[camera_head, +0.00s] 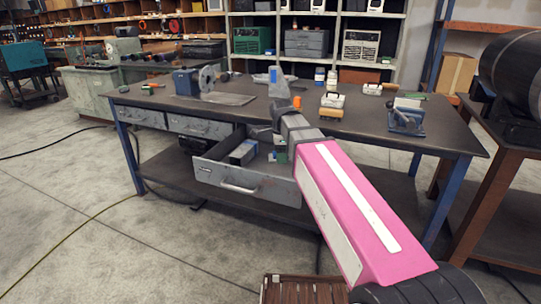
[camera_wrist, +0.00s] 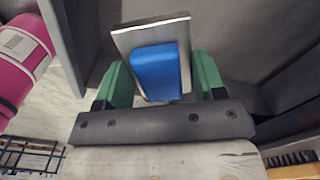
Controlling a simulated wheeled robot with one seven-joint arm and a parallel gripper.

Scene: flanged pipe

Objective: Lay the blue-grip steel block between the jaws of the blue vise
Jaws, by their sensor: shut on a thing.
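The blue-grip steel block shows in the wrist view as a steel plate with a blue grip (camera_wrist: 157,72). My gripper (camera_wrist: 161,78) is shut on the blue grip, with a green finger at each side. In the head view my gripper (camera_head: 281,152) appears low at the open drawer, and the block is too small to make out clearly there. The blue vise (camera_head: 405,119) stands on the right part of the workbench, well to the right of my gripper. Its jaw gap is too small to judge.
The open drawer (camera_head: 240,186) holds a blue-and-white item (camera_head: 243,152). The workbench top (camera_head: 345,128) has bare room left of the vise. Small boxes (camera_head: 332,100) and a blue stand with a grey disc (camera_head: 187,82) are on it. A black cylinder (camera_head: 512,75) stands at right.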

